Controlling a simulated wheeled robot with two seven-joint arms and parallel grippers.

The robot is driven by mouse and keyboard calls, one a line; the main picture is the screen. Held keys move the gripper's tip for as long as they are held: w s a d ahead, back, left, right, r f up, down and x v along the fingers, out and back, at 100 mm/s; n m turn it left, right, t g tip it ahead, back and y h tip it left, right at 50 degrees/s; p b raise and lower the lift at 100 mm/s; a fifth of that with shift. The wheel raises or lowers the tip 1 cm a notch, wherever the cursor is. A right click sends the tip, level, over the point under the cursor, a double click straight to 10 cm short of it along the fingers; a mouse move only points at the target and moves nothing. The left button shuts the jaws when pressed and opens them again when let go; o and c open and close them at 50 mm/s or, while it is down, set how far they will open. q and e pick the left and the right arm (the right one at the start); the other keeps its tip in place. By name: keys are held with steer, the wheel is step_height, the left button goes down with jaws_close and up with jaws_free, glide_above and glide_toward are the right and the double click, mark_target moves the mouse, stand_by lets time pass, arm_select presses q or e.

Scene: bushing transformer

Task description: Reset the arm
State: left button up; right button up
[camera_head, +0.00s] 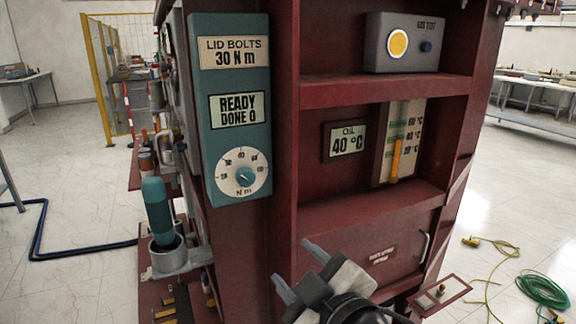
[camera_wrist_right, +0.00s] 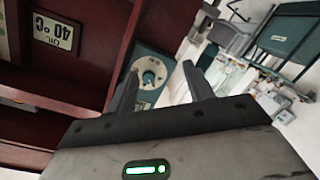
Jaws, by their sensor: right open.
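My right gripper (camera_head: 301,268) is in front of the dark red transformer (camera_head: 285,120), low in the middle of the head view. Its two grey fingers stand apart with nothing between them. In the right wrist view the open fingers (camera_wrist_right: 158,82) point past the red frame, with the teal panel's dial (camera_wrist_right: 150,72) seen beyond the gap. In the head view the teal panel (camera_head: 228,105) reads "LID BOLTS 30 N m" and "READY DONE 0". My left gripper is not in view.
A teal-handled tool (camera_head: 157,208) stands in a grey holder (camera_head: 180,257) at left. An oil display (camera_head: 344,141) reads 40 °C. A grey box with a yellow button (camera_head: 398,43) sits on the upper shelf. A green hose (camera_head: 544,288) and yellow cable (camera_head: 492,268) lie on the right floor.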

steer(key=s+d+f+m+g+h, duration=0.1)
steer(key=s+d+f+m, duration=0.15)
steer(key=f, duration=0.65)
steer(key=s+d+f+m+g+h, duration=0.1)
steer(key=d+f+m, duration=0.25)
steer(key=f, duration=0.45)
steer(key=s+d+f+m+g+h, duration=0.1)
steer(key=s+d+f+m, duration=0.1)
steer(key=s+f, duration=0.3)
steer(key=s+d+f+m+g+h, duration=0.1)
steer(key=s+d+f+m, duration=0.1)
steer(key=s+d+f, duration=0.3)
step_height(320, 180, down, 3)
steer(key=shift+s+d+f+h, duration=0.15)
steer(key=shift+s+h, duration=0.15)
steer(key=shift+s, duration=0.2)
